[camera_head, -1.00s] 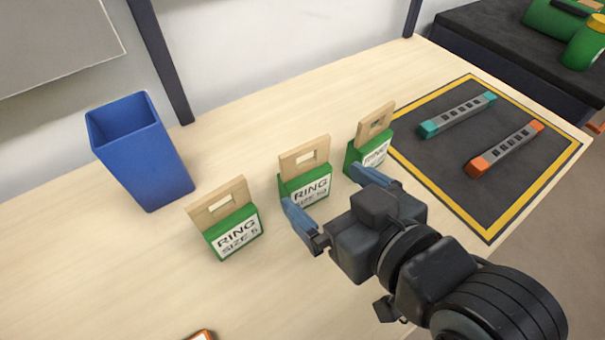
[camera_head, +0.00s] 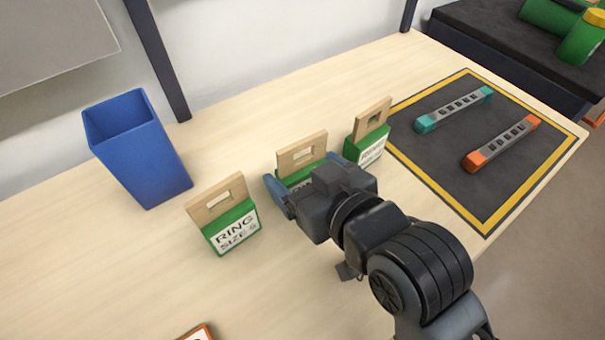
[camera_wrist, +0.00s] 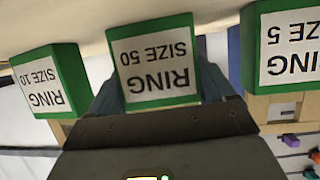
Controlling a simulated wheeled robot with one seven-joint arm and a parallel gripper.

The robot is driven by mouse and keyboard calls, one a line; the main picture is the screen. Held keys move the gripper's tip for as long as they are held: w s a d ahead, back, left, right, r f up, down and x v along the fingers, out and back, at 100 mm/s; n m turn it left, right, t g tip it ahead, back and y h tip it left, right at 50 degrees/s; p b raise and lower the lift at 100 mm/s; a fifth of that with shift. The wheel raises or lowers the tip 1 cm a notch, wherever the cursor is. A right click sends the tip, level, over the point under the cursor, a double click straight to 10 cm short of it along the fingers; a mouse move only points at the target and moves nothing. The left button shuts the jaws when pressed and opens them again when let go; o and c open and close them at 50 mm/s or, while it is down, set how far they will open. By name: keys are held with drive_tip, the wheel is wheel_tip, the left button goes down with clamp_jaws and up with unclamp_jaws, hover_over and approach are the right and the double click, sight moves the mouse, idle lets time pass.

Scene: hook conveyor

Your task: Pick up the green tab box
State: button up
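Three green boxes with tan tabs and white RING labels stand in a row on the table. The middle box (camera_head: 301,160) has my gripper (camera_head: 306,178) right in front of it, with the blue fingers spread to its two sides. In the wrist view the middle box (camera_wrist: 155,62) reads RING SIZE 50 and sits between the open fingers; I cannot tell whether they touch it. The left box (camera_head: 233,226) shows as SIZE 5 in the wrist view (camera_wrist: 290,48). The right box (camera_head: 372,146) shows as SIZE 10 in the wrist view (camera_wrist: 48,82). My gripper hides the middle box's lower part.
A blue bin (camera_head: 140,150) stands at the back left of the table (camera_head: 110,265). A dark mat with a yellow border (camera_head: 455,202) at the right holds a teal-ended bar (camera_head: 453,109) and an orange-ended bar (camera_head: 501,143). An orange-edged item (camera_head: 198,333) shows at the bottom edge.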

sight(302, 142)
drive_tip(key=c, duration=0.6)
drive_tip(key=shift+o, duration=0.2)
wheel_tip(302, 142, up, 10)
drive_tip(key=shift+r+p, duration=0.1)
drive_tip(key=shift+p, duration=0.55)
